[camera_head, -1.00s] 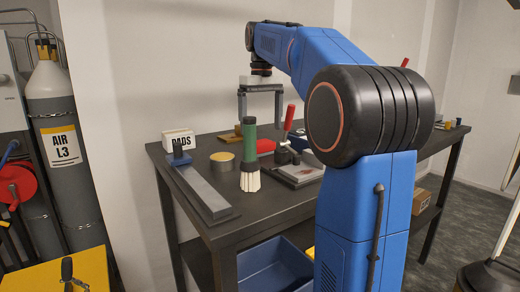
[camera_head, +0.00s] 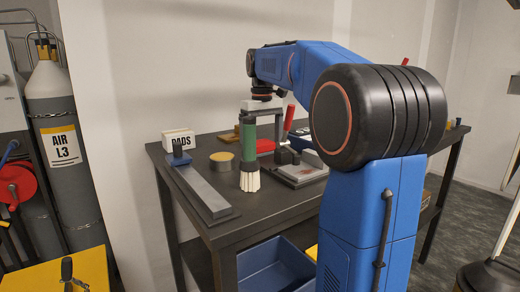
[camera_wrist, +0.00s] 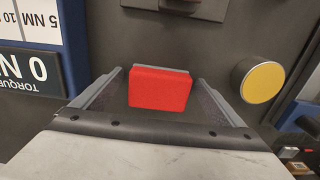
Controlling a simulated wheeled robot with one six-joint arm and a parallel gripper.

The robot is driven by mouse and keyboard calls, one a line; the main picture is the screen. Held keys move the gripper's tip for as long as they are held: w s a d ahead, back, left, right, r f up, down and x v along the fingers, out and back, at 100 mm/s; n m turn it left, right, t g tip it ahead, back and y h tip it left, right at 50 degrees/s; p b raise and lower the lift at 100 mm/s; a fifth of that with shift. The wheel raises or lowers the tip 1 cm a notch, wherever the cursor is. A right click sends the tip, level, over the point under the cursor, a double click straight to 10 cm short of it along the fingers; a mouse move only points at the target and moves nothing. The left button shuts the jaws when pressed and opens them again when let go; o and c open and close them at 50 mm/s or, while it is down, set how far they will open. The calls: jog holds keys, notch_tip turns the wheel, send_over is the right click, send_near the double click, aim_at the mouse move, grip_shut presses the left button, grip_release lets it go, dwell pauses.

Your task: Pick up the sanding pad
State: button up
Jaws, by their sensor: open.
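The sanding pad, a red block with a grey layer along one edge, lies on the dark bench top. In the wrist view the pad (camera_wrist: 158,90) is between my two fingers, with a gap on each side. In the head view the red pad (camera_head: 265,146) shows partly, behind the green-handled brush. My gripper (camera_head: 263,136) is open and reaches down over the pad. In the head view its left finger is mostly hidden by the brush. Both fingers show in the wrist view, apart and holding nothing.
The brush (camera_head: 249,152) stands in front of the pad. A yellow-topped tin (camera_head: 222,161) is to the left. A clamp on a grey plate (camera_head: 300,171) is to the right. A PADS box (camera_head: 179,141) and a long grey bar (camera_head: 205,189) lie farther left.

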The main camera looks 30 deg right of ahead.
aim_at(261, 143)
jog(key=c, duration=1.1)
jog(key=shift+c, duration=0.2)
jog(key=shift+r, duration=0.1)
notch_tip(261, 143, up, 10)
jog(key=shift+f, duration=0.1)
jog(key=shift+o, duration=1.3)
jog(key=shift+c, duration=0.7)
jog(key=shift+a, duration=0.15)
